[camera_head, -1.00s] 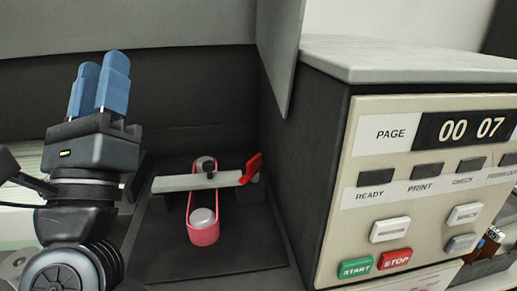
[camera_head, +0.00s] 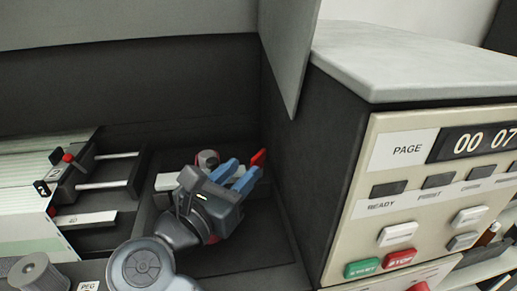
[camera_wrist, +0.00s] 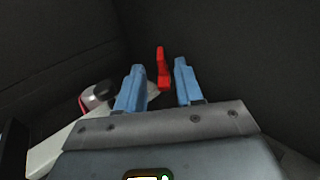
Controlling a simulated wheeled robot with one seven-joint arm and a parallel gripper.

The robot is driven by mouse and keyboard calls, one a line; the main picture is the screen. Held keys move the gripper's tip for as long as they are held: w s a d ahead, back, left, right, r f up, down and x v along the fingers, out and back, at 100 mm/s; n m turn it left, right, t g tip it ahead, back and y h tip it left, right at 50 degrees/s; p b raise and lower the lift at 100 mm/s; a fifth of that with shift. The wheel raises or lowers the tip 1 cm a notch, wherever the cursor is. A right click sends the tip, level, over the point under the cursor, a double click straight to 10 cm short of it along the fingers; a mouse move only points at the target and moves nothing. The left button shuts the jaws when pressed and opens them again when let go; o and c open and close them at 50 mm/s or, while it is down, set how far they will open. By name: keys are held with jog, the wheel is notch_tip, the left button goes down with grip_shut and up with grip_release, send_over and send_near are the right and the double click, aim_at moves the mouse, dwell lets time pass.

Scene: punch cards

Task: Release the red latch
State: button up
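The red latch (camera_head: 259,158) sits at the right end of a pale bar (camera_head: 166,181) in the dark recess beside the machine cabinet. In the wrist view the red latch (camera_wrist: 162,68) stands upright beyond and between my two blue fingertips. My gripper (camera_head: 237,176) is open, its fingers pointing at the latch; the wrist view also shows my gripper (camera_wrist: 158,85) with a clear gap between the fingers. I cannot tell whether a finger touches the latch. My gripper hides most of the bar and the pink loop in the head view.
The cabinet's dark side wall (camera_head: 325,160) stands close to the right of the latch. A grey panel (camera_head: 289,60) hangs above it. A card stack (camera_head: 25,195) and a dark mechanism with a red knob (camera_head: 68,158) lie to the left. The recess floor (camera_head: 262,240) is bare in front.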

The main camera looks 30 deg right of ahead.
aim_at(252, 161)
jog(key=p+x, duration=0.1)
jog(key=x, duration=0.5)
jog(key=shift+w+d+p, duration=0.2)
jog(key=shift+d+p, duration=0.1)
jog(key=shift+d, duration=0.05)
jog(key=shift+c, duration=0.3)
grip_shut()
